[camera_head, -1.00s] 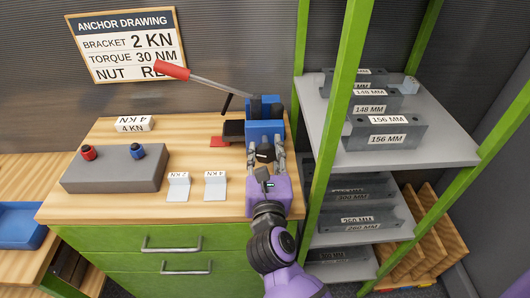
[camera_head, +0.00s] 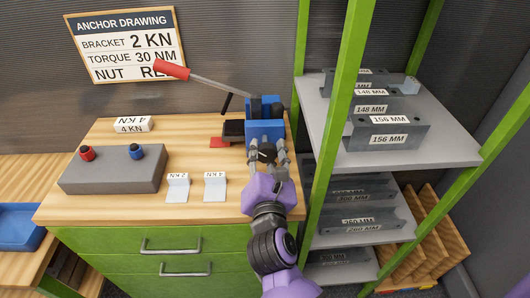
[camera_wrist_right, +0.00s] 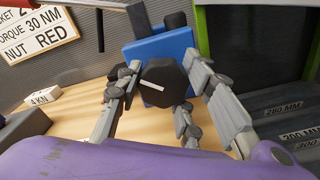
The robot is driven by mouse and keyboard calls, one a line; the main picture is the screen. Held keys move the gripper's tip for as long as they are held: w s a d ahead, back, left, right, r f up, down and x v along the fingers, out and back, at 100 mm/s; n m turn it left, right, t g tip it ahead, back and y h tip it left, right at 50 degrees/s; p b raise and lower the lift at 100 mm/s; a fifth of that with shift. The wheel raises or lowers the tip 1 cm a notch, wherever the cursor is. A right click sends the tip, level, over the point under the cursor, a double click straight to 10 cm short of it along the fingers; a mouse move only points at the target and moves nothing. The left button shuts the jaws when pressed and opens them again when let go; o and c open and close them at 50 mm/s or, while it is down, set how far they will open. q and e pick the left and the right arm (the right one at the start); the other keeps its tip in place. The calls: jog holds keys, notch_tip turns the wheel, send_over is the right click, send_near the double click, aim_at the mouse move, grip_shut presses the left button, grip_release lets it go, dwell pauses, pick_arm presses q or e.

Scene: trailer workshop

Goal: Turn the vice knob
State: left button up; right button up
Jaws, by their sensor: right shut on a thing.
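The blue vice (camera_head: 264,131) stands at the right end of the wooden bench, with a black knob (camera_head: 267,152) on its front. The vice also shows in the right wrist view (camera_wrist_right: 152,46), where the dark, many-sided knob (camera_wrist_right: 170,88) carries a slanted white line. My right gripper (camera_head: 268,157) is at the knob from the front, one finger on each side. It is shut on the knob. The fingers partly hide the knob's sides. My left gripper is not in view.
A red-handled lever (camera_head: 172,69) reaches left above the bench. A grey box (camera_head: 115,170) with red and blue knobs and two small label stands (camera_head: 215,186) are to the left. A green-framed shelf post (camera_head: 338,110) stands close on the right.

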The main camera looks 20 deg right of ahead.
aim_at(265, 147)
jog(key=shift+a, duration=0.1)
jog(key=o, duration=1.1)
jog(key=shift+s+r, duration=0.15)
notch_tip(265, 147, up, 10)
jog(key=shift+a+f, duration=0.1)
jog(key=shift+a, duration=0.05)
jog(key=shift+d, duration=0.2)
